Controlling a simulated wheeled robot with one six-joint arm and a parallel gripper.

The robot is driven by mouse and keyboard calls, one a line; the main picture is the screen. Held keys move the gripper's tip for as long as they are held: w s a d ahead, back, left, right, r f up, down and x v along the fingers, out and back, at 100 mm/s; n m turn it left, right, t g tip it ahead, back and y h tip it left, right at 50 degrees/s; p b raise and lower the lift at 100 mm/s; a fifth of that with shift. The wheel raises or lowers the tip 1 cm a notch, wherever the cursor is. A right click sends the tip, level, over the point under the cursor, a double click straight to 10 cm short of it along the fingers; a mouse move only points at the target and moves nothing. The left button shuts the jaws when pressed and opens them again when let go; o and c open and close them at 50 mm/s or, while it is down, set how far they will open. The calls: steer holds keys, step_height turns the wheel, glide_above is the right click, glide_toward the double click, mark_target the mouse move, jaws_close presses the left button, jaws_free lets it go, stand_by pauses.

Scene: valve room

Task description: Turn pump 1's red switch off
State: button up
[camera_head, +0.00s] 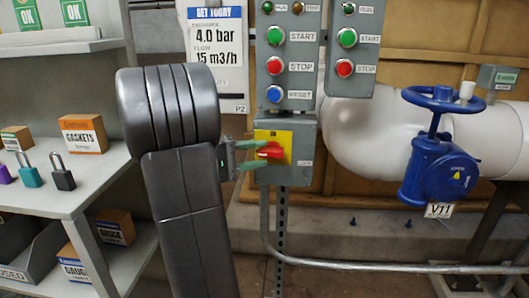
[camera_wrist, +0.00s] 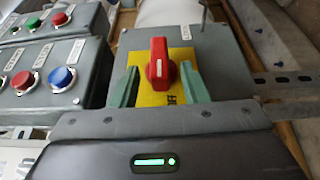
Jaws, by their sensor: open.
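A red rotary switch (camera_head: 270,150) sits on a yellow plate (camera_head: 283,137) on a grey box (camera_head: 304,160) below a push-button panel. In the wrist view the red switch (camera_wrist: 161,66) stands on the yellow plate (camera_wrist: 180,57), between my green fingers. My gripper (camera_head: 255,153) reaches it from the left in the head view. In the wrist view my gripper (camera_wrist: 158,85) is open, with one finger on each side of the switch and gaps visible between. The plate's lettering is partly hidden by a finger. A sign beside the panel reads P2; no pump 1 label is readable.
The button panel (camera_head: 290,45) with START, STOP and RESET is directly above the switch box. A shelf (camera_head: 95,165) with padlocks and boxes stands left. A blue valve (camera_head: 435,150) tagged V11 on a white pipe is right. A conduit (camera_head: 350,265) runs low.

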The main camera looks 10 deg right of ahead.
mark_target(267, 156)
steer(key=a, duration=0.4)
steer(key=shift+s+a, duration=0.25)
steer(key=shift+a, duration=0.1)
steer(key=d, duration=0.7)
steer(key=shift+w+b, duration=0.3)
steer(key=shift+w, duration=0.05)
steer(key=shift+d, duration=0.35)
steer(key=shift+a+r+y+p, duration=0.15)
steer(key=shift+y+p, duration=0.25)
steer(key=shift+y, duration=0.1)
